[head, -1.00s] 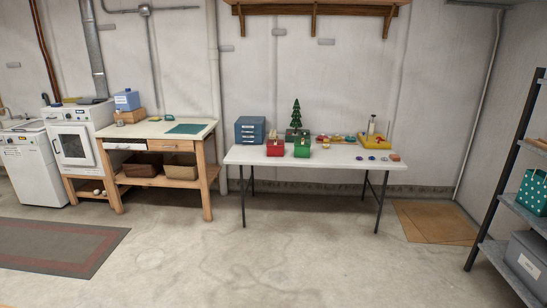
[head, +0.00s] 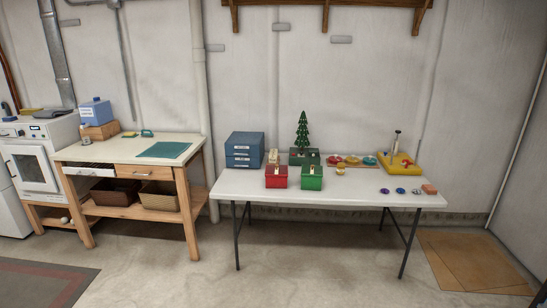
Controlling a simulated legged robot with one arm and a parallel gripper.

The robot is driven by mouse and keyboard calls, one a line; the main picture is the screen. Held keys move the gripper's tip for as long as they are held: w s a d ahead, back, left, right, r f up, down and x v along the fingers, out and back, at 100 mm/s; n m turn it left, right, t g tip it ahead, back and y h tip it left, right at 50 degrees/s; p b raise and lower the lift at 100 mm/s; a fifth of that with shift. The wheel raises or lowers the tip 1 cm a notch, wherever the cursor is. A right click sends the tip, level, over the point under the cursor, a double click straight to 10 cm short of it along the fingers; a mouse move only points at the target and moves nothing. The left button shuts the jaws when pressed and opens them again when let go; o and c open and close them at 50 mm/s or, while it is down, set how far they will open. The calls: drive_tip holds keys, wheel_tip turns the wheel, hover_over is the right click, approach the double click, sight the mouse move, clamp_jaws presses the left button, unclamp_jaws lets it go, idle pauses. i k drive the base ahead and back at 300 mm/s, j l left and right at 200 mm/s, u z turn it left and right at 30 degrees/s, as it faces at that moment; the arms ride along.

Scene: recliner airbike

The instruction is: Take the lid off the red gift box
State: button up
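The red gift box (head: 276,181) stands upright near the front edge of the white folding table (head: 355,194). Its lid (head: 276,169) is on top and bears a small pale bow or tag. A green gift box (head: 312,181) stands just to its right, with a narrow gap between them. My gripper is not in view.
Behind the boxes stand blue drawers (head: 244,150) and a small green tree (head: 302,132). A yellow tray (head: 398,165) and small colored items lie to the right. A wooden workbench (head: 137,174) stands left. The concrete floor (head: 300,275) before the table is clear.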

sight(271, 170)
drive_tip(key=i, duration=2.45)
drive_tip(key=i+j+z, duration=0.1)
drive_tip(key=i, duration=1.1)
